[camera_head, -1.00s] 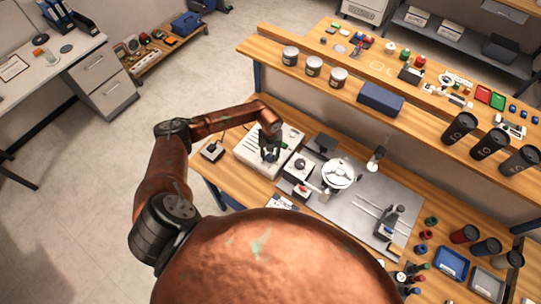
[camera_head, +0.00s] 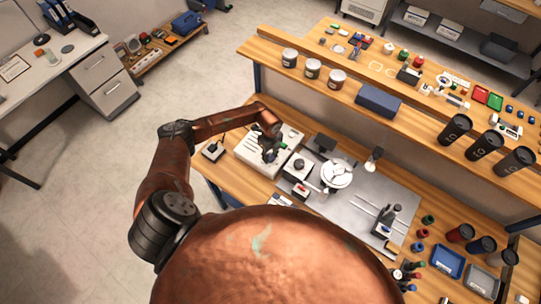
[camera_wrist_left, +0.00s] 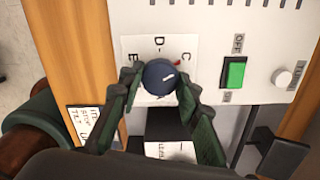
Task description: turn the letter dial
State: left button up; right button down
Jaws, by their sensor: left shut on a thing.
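The letter dial (camera_wrist_left: 160,77) is a round dark blue knob with a short white mark, seen in the left wrist view. It sits on a white plate (camera_wrist_left: 140,50) where the letters C, D and E can be read. My left gripper (camera_wrist_left: 158,86) is shut on the dial, one finger at each side of it. In the head view my left gripper (camera_head: 268,148) is over the white control box (camera_head: 250,155), and the dial is hidden there. My right gripper is not in view.
A green switch (camera_wrist_left: 234,72) marked OFF and a small white knob (camera_wrist_left: 282,78) are to the right of the dial. In the head view a round chuck (camera_head: 336,174) stands on a grey plate (camera_head: 372,212) to the right. A small black box (camera_head: 213,151) lies left.

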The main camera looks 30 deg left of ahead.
pick_arm(q)
jog(key=shift+w+a+r, duration=0.1)
dwell(0.4)
jog(key=o, duration=1.2)
jog(key=shift+c, duration=0.2)
notch_tip(320, 180, up, 12)
notch_tip(320, 180, up, 7)
jog(key=p, duration=0.4)
send_over(270, 157)
